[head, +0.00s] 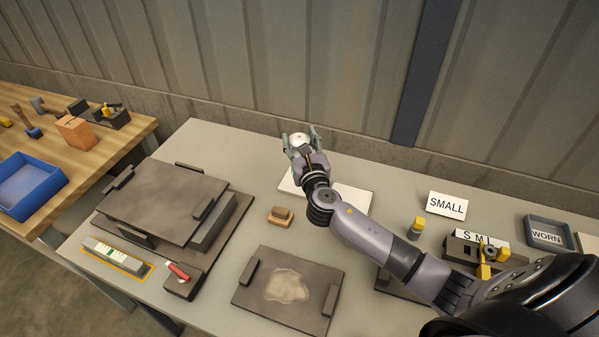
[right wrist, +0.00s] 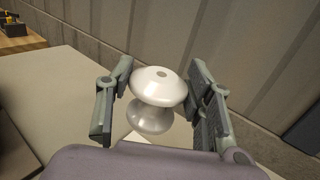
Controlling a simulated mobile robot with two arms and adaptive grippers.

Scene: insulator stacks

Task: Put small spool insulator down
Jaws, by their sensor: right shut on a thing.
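The small spool insulator is a glossy white spool with a wide rounded top and a narrower waist. It shows in the right wrist view (right wrist: 158,88) and, small, in the head view (head: 299,138). My right gripper (head: 301,146) is shut on it, with one finger on each side in the right wrist view (right wrist: 163,97). The spool looks about upright. A white pad (head: 352,195) lies on the table partly under my right arm; I cannot tell how far the spool is above it. My left gripper is not in view.
A dark plate (head: 290,288) with a pale stain lies in front, and a large dark slab (head: 165,200) at left. A small brown block (head: 281,216) sits between. A SMALL sign (head: 447,205), an S M L rack and a WORN tray (head: 546,234) stand at right.

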